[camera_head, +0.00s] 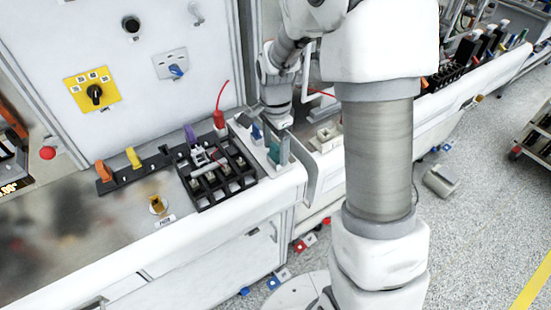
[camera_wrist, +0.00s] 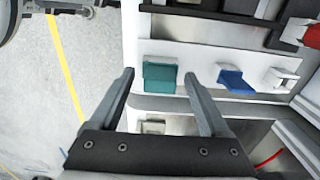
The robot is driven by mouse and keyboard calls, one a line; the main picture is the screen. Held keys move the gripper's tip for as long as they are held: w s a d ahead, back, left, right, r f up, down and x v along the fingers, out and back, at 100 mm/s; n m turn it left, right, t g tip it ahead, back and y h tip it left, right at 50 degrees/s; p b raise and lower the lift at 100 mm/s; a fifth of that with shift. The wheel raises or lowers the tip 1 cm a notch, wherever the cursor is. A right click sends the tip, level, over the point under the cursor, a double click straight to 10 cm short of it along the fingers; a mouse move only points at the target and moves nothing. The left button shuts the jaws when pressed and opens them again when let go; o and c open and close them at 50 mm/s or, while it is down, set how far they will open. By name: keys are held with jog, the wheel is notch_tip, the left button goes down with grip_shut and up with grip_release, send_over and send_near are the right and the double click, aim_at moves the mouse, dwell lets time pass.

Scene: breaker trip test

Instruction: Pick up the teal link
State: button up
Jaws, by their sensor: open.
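The teal link (camera_wrist: 160,78) sits at the end of a row on the light bench ledge. In the wrist view it lies between and beyond my two fingertips, and no contact shows. My gripper (camera_wrist: 159,74) is open and empty, with one finger to each side of the link's outline. In the head view the teal link (camera_head: 274,154) shows small below my wrist, just right of the black rack. The fingers are hard to make out there.
A blue link (camera_wrist: 235,80) and a white one (camera_wrist: 282,79) stand beside the teal link. The black rack (camera_head: 216,172) with several slots is close by. A red piece (camera_head: 219,118) stands behind it. The upright cabinet panel (camera_head: 130,75) bounds the bench at the back.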

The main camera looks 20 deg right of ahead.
jog(key=shift+f, duration=0.1)
jog(key=shift+c, duration=0.3)
grip_shut()
